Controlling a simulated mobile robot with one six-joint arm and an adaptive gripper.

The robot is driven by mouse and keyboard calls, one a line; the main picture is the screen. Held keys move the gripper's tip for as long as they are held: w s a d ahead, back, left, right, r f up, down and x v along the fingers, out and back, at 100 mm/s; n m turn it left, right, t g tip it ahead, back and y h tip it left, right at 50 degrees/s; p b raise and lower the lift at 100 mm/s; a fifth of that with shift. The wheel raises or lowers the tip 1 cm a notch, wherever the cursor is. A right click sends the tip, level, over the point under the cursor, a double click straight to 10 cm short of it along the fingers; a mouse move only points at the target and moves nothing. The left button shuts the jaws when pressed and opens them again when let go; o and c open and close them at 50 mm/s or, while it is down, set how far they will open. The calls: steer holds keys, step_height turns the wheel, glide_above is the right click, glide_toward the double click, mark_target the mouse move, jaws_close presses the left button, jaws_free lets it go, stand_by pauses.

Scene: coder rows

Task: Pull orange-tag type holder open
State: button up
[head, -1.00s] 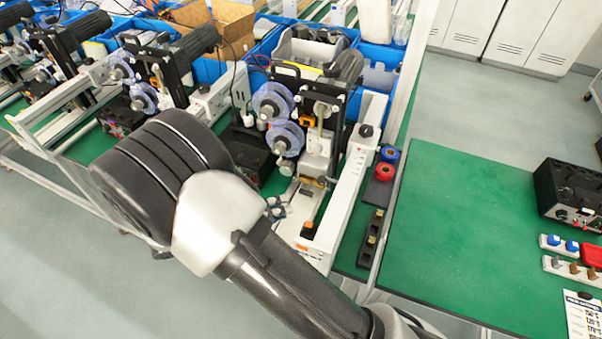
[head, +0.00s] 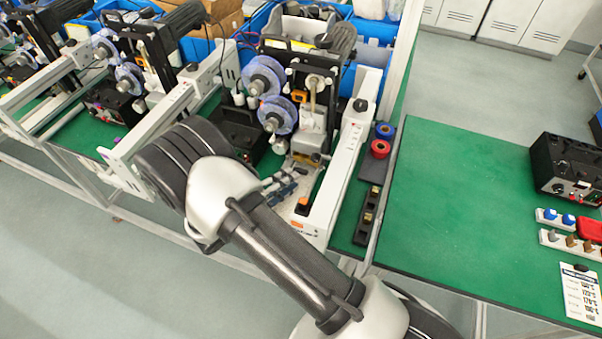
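The nearest coder machine (head: 312,122) stands at the middle of the bench, with two clear-blue reels on its left. An orange piece (head: 299,96) shows on its upper body. A brass-coloured block (head: 308,158) sits low at its front, above a pale bed, and an orange-marked part (head: 302,206) is at the bed's front end. I cannot tell which of these is the type holder's tag, or whether the holder is open. My gripper (head: 286,184) seems to show partly as small grey-blue parts beside the bed, beyond my arm. My arm hides the rest, and its finger state is unclear.
More coder machines (head: 150,50) stand in a row to the left. A white rail (head: 345,165) flanks the bed on the right, beside red and blue rolls (head: 380,148). The green table (head: 460,200) at right is largely clear, with a black box (head: 566,168) on it.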

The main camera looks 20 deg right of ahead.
mark_target(301, 170)
steer(key=b+x, duration=0.1)
steer(key=x, duration=0.5)
steer(key=shift+c, duration=0.2)
jaws_close()
steer(key=shift+a, duration=0.1)
